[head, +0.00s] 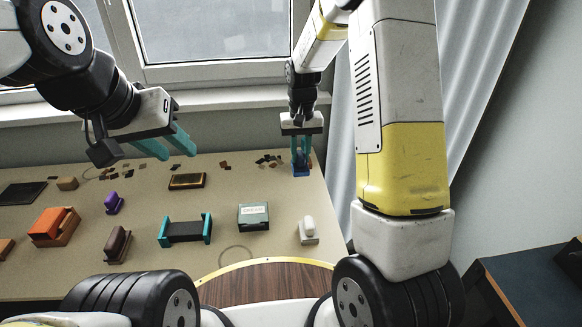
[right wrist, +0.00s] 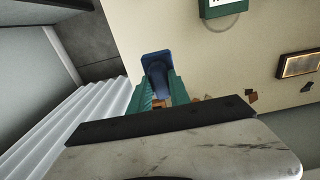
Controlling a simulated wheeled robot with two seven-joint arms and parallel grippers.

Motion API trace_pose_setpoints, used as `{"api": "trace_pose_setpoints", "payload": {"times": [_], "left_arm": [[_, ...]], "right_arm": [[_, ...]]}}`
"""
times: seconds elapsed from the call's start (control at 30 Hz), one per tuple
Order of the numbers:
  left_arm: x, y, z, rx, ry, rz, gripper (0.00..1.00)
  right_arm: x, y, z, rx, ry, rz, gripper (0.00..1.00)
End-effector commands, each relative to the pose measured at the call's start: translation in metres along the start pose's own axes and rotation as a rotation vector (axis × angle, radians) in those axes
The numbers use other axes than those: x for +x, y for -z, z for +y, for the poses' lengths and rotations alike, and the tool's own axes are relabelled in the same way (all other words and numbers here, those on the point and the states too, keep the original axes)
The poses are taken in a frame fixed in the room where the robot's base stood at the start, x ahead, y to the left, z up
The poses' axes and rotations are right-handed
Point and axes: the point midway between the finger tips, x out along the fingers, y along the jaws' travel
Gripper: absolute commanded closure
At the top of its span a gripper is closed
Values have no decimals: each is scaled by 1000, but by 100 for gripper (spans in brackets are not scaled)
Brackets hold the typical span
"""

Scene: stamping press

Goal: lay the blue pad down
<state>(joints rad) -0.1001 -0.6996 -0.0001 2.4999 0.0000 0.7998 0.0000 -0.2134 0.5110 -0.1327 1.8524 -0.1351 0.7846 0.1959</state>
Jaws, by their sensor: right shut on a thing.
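The blue pad (head: 301,170) is at the back right of the table, a dark blue piece between the teal fingers of my right gripper (head: 301,157). In the right wrist view the blue pad (right wrist: 156,61) shows a flat, squarish end and a rounded part between the fingers. My right gripper (right wrist: 161,88) is shut on it. I cannot tell whether its underside touches the table. My left gripper (head: 179,154) is open and empty above the back left of the table, with its teal fingers apart.
Small dark chips (head: 268,161) lie left of my right gripper. A curtain (head: 345,170) hangs right.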

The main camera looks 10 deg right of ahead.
Motion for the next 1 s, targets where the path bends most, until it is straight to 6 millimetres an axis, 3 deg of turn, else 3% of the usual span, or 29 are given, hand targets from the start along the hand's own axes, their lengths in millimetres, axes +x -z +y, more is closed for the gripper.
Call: {"api": "trace_pose_setpoints", "payload": {"times": [0.1, 0.33, 0.77, 0.97, 1.0], "left_arm": [[0, 0, 0, 0, 0, 0, 64], [0, 0, 0, 0, 0, 0, 64], [0, 0, 0, 0, 0, 0, 64], [0, 0, 0, 0, 0, 0, 64], [0, 0, 0, 0, 0, 0, 64]], "right_arm": [[8, -1, 0, -1, -1, -19, 100], [50, -2, 0, -1, -2, -22, 100], [97, -3, 1, 1, -2, -19, 100], [101, -2, 0, 0, -1, -16, 100], [101, -2, 0, 0, -1, -16, 75]]}}
